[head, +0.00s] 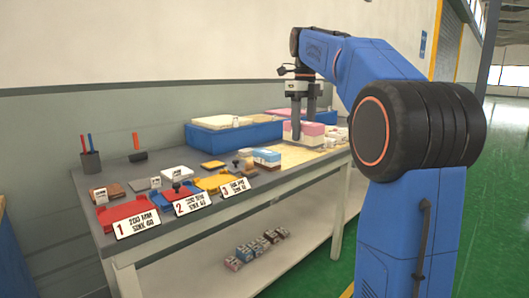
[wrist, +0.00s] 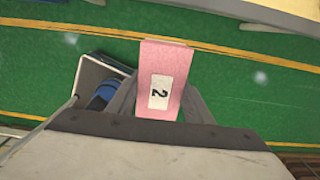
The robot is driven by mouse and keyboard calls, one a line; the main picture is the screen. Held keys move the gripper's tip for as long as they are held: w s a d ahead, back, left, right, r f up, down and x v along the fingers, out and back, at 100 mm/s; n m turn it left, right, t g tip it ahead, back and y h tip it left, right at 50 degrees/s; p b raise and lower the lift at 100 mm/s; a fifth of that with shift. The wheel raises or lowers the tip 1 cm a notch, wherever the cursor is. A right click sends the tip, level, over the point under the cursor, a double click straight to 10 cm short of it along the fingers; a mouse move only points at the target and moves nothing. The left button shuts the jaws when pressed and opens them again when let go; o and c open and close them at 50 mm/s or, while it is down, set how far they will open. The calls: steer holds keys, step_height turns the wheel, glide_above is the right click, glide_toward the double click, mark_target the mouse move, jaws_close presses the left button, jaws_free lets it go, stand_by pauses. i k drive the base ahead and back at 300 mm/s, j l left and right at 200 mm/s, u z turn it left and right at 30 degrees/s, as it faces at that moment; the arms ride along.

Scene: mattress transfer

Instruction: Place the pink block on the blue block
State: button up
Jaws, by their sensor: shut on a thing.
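The pink block (wrist: 166,68) is between the two fingers of my gripper (wrist: 160,105) in the wrist view and carries a white label with a 2. In the head view, my gripper (head: 303,126) points down over the far right part of the workbench, shut on the pink block (head: 314,129). Its underside is partly hidden, so I cannot tell whether it touches anything below. The blue block (head: 267,155), blue on top with a pale lower part, sits on the bench to the left of my gripper and apart from it.
A large blue box (head: 230,139) with a cream slab stands behind on the workbench (head: 150,258). Red (head: 128,212) and yellow (head: 213,183) trays with numbered signs line the front edge. A dark cup (head: 91,162) stands at the left. Several small blocks lie on the lower shelf.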

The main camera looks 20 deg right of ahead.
mark_target(267, 151)
steer(key=i, duration=0.95)
